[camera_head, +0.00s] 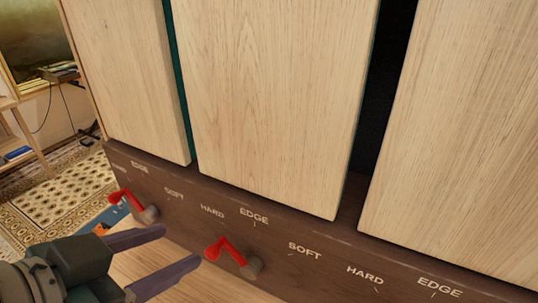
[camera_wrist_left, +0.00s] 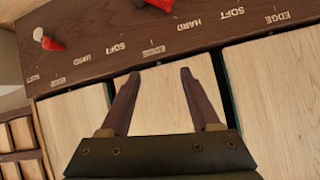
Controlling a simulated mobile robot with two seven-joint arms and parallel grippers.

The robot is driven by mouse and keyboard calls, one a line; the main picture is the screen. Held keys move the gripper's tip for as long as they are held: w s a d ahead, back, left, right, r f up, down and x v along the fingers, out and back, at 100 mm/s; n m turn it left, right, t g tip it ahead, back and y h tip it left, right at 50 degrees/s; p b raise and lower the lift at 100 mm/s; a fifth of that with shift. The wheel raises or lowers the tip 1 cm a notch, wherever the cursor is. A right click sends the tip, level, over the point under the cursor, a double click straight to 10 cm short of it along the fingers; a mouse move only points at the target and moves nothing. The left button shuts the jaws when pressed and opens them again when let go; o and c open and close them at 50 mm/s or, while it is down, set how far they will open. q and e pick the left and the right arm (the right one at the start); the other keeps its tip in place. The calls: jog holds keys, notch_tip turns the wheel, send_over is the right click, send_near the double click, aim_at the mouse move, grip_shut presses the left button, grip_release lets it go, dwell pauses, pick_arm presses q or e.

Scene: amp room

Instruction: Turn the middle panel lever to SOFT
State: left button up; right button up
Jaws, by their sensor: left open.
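The middle panel lever (camera_head: 228,250) is red with a grey round end and sits on the dark brown strip below the middle wooden panel (camera_head: 270,100). Its red part lies to the left of the grey end, on the HARD side. The SOFT label (camera_head: 304,251) is to the right of this lever. My left gripper (camera_head: 182,245) is open and empty, left of the lever, its fingers pointing right; I see no contact. In the left wrist view, the open fingers (camera_wrist_left: 160,73) appear in front of a panel, with upside-down labels and a partly cropped red lever (camera_wrist_left: 160,5) above.
Another red lever (camera_head: 125,200) is on the strip below the left panel (camera_head: 130,80). The right panel (camera_head: 460,150) stands across a dark gap. A patterned rug (camera_head: 60,205) and a wooden shelf are at the left. A further red lever (camera_wrist_left: 50,43) shows in the left wrist view.

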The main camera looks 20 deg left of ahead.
pick_arm(q)
notch_tip(320, 180, down, 13)
jog(key=a+t+b, duration=0.2)
jog(key=t+b, duration=0.1)
jog(key=b, duration=0.9)
jog(key=m+t+b, duration=0.1)
jog(key=t+b, duration=0.3)
jog(key=b, duration=0.4)
send_near(208, 258)
jog(key=shift+h, duration=0.4)
jog(key=w, duration=0.9)
jog(key=shift+w+d+r, duration=0.2)
jog(key=shift+w, duration=0.2)
pick_arm(e)
notch_tip(208, 258, down, 24)
jog(key=shift+r, duration=0.25)
pick_arm(q)
grip_shut()
pick_arm(e)
jog(key=shift+d, duration=0.1)
